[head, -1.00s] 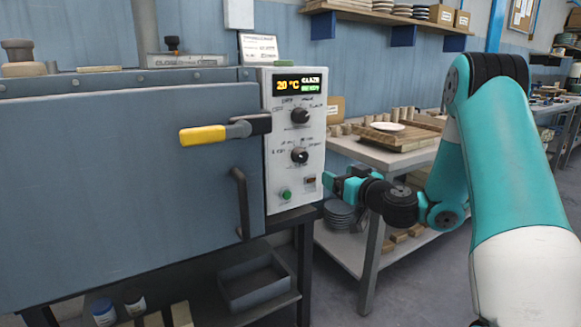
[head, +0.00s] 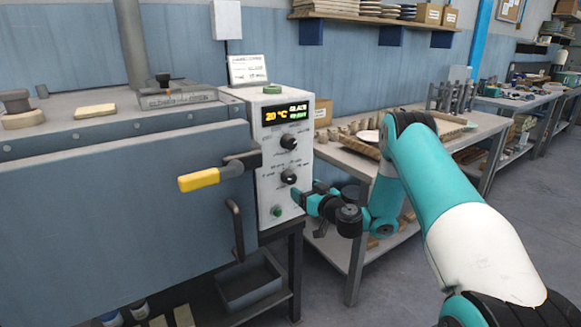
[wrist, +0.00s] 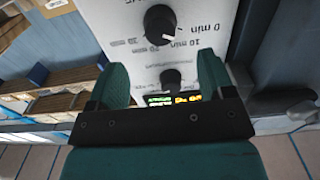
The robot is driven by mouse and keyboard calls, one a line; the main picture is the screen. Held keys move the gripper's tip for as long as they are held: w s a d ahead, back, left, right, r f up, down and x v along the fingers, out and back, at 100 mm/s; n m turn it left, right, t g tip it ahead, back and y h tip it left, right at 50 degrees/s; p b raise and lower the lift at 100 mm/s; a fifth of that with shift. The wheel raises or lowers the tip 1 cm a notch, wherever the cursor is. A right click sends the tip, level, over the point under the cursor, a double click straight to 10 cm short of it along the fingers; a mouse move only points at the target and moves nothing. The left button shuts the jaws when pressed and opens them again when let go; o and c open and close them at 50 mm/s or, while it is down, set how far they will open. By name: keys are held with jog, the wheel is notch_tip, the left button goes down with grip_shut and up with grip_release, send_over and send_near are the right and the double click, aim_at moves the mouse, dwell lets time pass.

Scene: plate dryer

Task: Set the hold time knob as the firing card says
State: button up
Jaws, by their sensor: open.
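The hold time knob (head: 289,177) is the lower black knob on the white control panel (head: 270,195). In the wrist view the panel is upside down; the same knob (wrist: 160,24) shows its white mark towards the "10 min" label, among several minute labels. My gripper (wrist: 162,62) is open and empty, its two teal fingers apart, with the knob beyond the fingertips. In the head view my gripper (head: 300,193) is at the panel's right side, just below and right of the knob. The firing card (head: 249,70) stands behind the panel; its text is too small to read.
The upper knob (head: 289,141) and the lit display (head: 285,114) are above the hold time knob. A green button (head: 277,211) is below it. The yellow door handle (head: 200,179) sticks out left. A workbench (head: 350,165) stands to the right.

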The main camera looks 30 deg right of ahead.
aim_at(292, 180)
jog(key=w+p, duration=0.2)
jog(key=w, duration=0.6)
jog(key=shift+w+a, duration=0.1)
jog(key=shift+w, duration=0.2)
jog(key=c, duration=0.9)
